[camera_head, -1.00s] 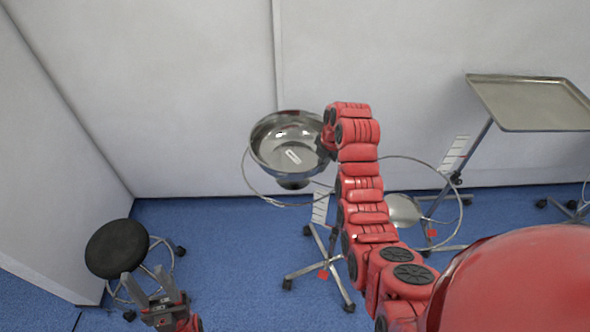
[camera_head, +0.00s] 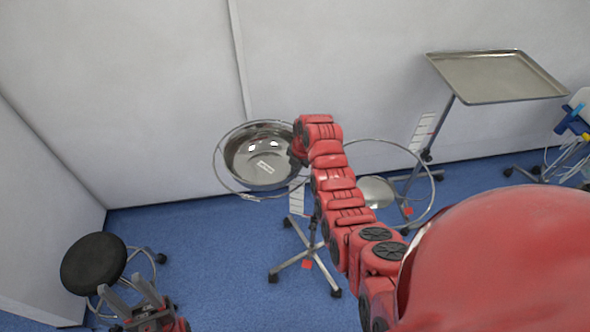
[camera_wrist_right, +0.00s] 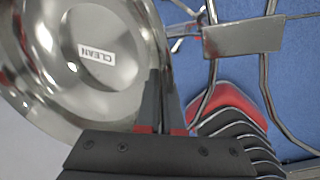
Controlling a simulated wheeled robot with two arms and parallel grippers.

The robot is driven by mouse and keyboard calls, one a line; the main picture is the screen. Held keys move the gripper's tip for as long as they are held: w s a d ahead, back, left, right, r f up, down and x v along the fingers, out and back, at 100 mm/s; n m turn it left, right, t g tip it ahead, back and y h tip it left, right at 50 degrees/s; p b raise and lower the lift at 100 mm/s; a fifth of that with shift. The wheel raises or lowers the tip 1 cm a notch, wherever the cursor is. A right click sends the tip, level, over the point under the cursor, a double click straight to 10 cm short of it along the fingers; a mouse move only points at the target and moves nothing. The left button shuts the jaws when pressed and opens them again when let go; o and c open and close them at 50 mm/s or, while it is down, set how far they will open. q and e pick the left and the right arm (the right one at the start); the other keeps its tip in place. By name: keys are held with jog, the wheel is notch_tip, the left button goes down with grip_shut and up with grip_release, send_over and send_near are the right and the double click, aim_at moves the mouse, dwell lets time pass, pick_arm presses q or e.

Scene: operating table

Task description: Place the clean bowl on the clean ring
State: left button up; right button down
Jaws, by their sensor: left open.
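The steel bowl (camera_head: 262,172) has a white label that reads CLEAN in the right wrist view (camera_wrist_right: 95,55). In the head view it sits within the outline of the left ring (camera_head: 236,192), and its base shows no gap below. I cannot tell whether it rests on the ring. My right gripper (camera_wrist_right: 161,100) has its fingers on either side of the bowl's right rim and is shut on it. In the head view my right wrist hides those fingers. My left gripper (camera_head: 126,290) is open and empty, low at the left by the stool.
A second, empty ring (camera_head: 434,180) stands to the right, with a round steel piece (camera_head: 376,192) below it. A wheeled stand (camera_head: 310,258) is below the bowl. A steel tray (camera_head: 495,75) stands at the right. A black stool (camera_head: 93,262) is at the left.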

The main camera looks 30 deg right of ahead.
jog(key=c, duration=1.5)
grip_release()
jog(key=o, duration=0.4)
